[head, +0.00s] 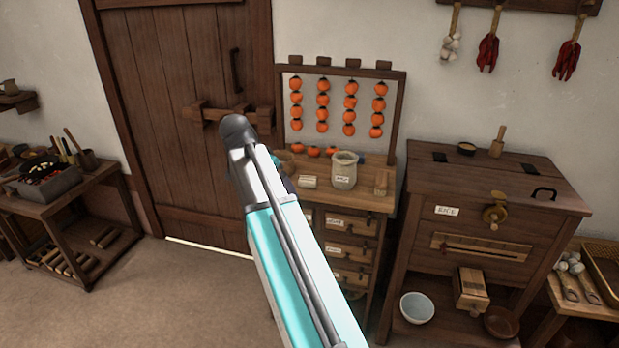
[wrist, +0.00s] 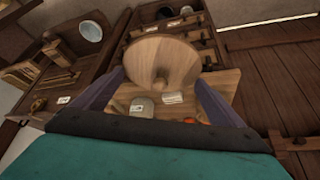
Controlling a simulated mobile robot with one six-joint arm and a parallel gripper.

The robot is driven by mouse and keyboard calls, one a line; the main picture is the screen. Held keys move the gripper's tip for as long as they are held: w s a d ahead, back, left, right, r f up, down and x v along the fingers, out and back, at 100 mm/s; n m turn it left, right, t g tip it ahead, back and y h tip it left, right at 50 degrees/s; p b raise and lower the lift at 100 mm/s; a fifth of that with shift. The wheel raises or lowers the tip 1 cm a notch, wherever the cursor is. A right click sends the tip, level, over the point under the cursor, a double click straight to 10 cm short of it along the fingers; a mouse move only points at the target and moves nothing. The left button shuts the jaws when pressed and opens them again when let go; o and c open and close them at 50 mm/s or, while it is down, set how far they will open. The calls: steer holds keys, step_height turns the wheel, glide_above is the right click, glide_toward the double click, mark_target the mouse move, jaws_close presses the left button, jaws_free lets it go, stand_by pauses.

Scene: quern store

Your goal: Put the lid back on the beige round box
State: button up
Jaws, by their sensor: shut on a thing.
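In the wrist view, my gripper (wrist: 160,76) is shut on a round, light wooden lid (wrist: 160,52), with a finger at either side of its rim. A small round knob stands on the lid's face towards me. The lid is held above the wooden counter. An open beige round container with a label (head: 344,172) stands upright on the counter in the head view. It also shows in the wrist view (wrist: 142,107), just beside the lid's edge. I cannot tell for sure that it is the box. In the head view, my arm hides the lid and most of my gripper.
A pale labelled packet (head: 307,181) and a wooden block (head: 381,183) flank the beige container. Strings of orange fruit (head: 323,100) hang behind it. A brown round vessel (head: 285,157) is partly hidden by my arm. A rice cabinet (head: 480,215) stands right, a door (head: 180,90) left.

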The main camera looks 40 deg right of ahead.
steer(key=w+a+f+n+t+y, duration=0.1)
steer(key=a+n+t+y, duration=0.3)
steer(key=a+n, duration=1)
steer(key=shift+w+a+n+t+y, duration=0.3)
steer(key=shift+a+y, duration=0.4)
steer(key=shift+a, duration=4.1)
steer(key=shift+s+f, duration=0.1)
steer(key=shift+s, duration=0.05)
